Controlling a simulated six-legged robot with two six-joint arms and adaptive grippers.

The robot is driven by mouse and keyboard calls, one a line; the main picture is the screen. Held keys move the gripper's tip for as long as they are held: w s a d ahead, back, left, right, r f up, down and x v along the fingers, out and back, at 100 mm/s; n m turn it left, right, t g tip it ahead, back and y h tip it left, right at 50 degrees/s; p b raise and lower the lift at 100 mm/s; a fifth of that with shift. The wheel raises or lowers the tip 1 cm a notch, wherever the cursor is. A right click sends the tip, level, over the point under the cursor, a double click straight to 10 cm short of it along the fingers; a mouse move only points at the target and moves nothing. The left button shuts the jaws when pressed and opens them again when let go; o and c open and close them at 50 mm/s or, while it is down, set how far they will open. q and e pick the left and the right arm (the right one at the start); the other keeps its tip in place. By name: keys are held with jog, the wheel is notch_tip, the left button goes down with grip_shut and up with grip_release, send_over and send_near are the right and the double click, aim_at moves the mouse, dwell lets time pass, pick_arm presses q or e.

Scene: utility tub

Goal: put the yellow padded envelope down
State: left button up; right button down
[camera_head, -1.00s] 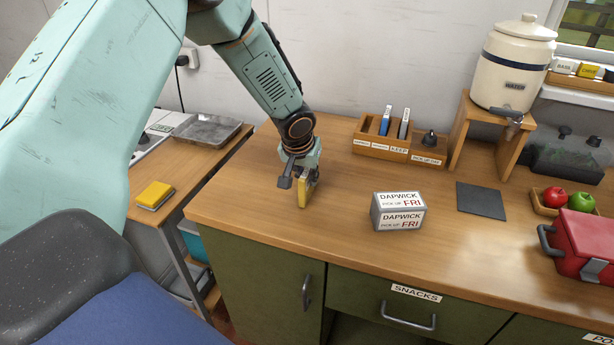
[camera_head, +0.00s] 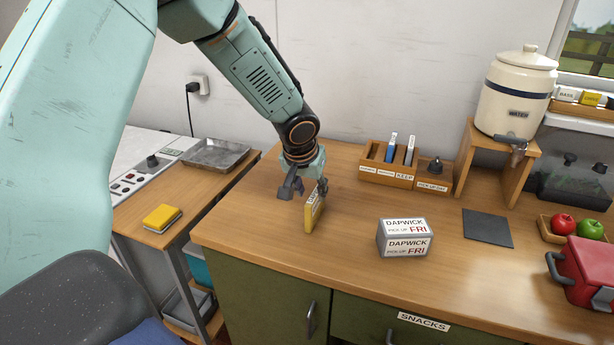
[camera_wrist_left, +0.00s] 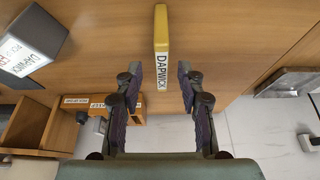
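The yellow padded envelope (camera_head: 313,214) stands on its narrow edge on the wooden counter (camera_head: 270,236), left of the grey box. In the left wrist view the envelope (camera_wrist_left: 161,32) shows edge-on, with a white DAPWICK label. My left gripper (camera_head: 304,190) is just above and around the envelope's top, pointing down. In the left wrist view its two fingers (camera_wrist_left: 160,74) are spread, with a gap on each side of the envelope. My right gripper is in neither view.
A grey box (camera_head: 404,239) labelled DAPWICK stands to the right. A wooden organiser (camera_head: 385,174) is behind, and a dark mat (camera_head: 487,228) and red cooler (camera_head: 588,275) are further right. A lower side table with a yellow pad (camera_head: 162,218) is left. The counter's front is clear.

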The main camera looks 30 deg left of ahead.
pick_arm(q)
jog(key=a+v, duration=0.1)
jog(key=v, duration=0.5)
jog(key=s+d+f, duration=0.2)
jog(key=f, duration=0.2)
jog(key=s+d+f+g+h, duration=0.1)
jog(key=s+d+f, duration=0.1)
jog(key=d+f, duration=0.1)
jog(key=s+d+f+m+h, duration=0.1)
jog(key=s+d+f, duration=0.1)
jog(key=d+f, duration=0.1)
jog(key=shift+s+d+f+g, duration=0.1)
jog(key=shift+s+f+g, duration=0.1)
jog(key=shift+f, duration=0.25)
jog(key=shift+s+f+g, duration=0.2)
jog(key=shift+f, duration=0.25)
jog(key=s+d+f+g+h, duration=0.1)
jog(key=s+d+f, duration=0.3)
jog(key=s+f, duration=0.4)
jog(key=s+f+y, duration=0.1)
jog(key=s+f, duration=0.2)
jog(key=s, duration=0.7)
jog(key=s+f+m+g, duration=0.1)
jog(key=s+f, duration=0.3)
jog(key=s, duration=0.6)
jog(key=shift+d+f+g+y, duration=0.3)
jog(key=shift+d+y, duration=0.05)
jog(key=shift+y, duration=0.05)
jog(key=shift+f, duration=0.1)
